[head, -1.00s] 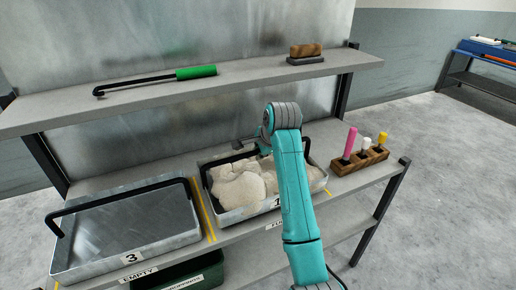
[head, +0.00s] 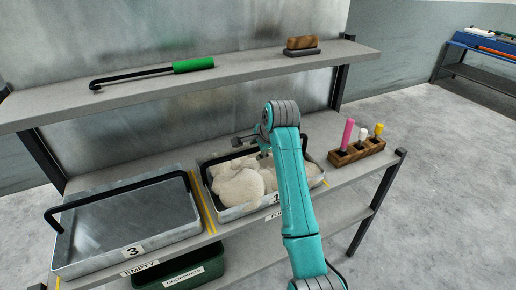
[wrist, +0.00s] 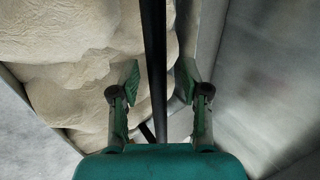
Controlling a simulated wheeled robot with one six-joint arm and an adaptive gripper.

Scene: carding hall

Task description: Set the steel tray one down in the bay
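The steel tray one (head: 236,213), filled with pale fluffy fibre (head: 238,186), stands on the right part of the lower shelf. It looks level and lies between yellow lines, above a label partly hidden by my arm. Its number plate is also partly hidden. My gripper (head: 250,141) is over the tray at its black handle. In the wrist view the handle bar (wrist: 153,50) runs between the two fingers of my gripper (wrist: 159,82). The fingers are apart, with a gap on each side of the bar. The fibre (wrist: 70,60) also shows there.
A wooden block with coloured pegs (head: 357,152) is close right. An upper shelf (head: 220,77) holds a green-handled tool (head: 193,65) and a brush (head: 303,44). A green bin (head: 208,270) is below.

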